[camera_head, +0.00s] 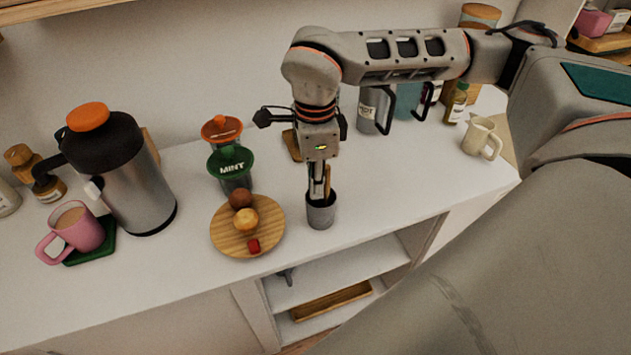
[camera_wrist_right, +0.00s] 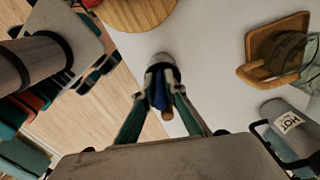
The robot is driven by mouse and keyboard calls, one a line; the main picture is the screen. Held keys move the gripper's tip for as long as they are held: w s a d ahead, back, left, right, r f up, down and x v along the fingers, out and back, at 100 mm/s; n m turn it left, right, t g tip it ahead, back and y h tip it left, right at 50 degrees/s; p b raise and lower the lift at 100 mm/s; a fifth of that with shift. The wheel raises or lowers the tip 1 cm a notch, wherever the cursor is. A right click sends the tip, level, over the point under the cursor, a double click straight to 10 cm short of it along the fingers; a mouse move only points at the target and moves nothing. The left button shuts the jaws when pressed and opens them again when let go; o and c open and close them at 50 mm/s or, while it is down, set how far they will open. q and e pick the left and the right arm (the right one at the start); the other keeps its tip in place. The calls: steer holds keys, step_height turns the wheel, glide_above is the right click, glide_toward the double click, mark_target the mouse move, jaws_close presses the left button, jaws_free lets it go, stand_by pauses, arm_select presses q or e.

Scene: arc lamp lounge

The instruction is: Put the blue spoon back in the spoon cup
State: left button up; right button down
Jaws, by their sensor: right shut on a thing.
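The spoon cup (camera_head: 320,214), a small dark grey cup, stands upright near the front edge of the counter. It also shows in the right wrist view (camera_wrist_right: 161,61). My right gripper (camera_head: 319,188) points down right over the cup's mouth. In the right wrist view its fingers are closed around the blue spoon (camera_wrist_right: 158,90), of which only a blue strip shows. A wooden handle (camera_head: 327,180) stands up beside the fingers. The spoon's lower end is hidden, so how deep it sits in the cup I cannot tell. My left gripper is out of view.
A round wooden board (camera_head: 225,243) with small items lies just left of the cup. Behind it stands a MINT jar (camera_head: 231,165). A steel jug (camera_head: 140,190) and pink mug (camera_head: 75,230) are further left. A cream mug (camera_head: 480,138) is at the right. Counter between is clear.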

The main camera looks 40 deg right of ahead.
steer(key=shift+f, duration=0.2)
steer(key=c, duration=2.1)
jaws_free()
steer(key=shift+r, duration=0.15)
step_height(320, 180, up, 12)
steer(key=shift+r+p, duration=0.1)
steer(key=shift+p, duration=0.35)
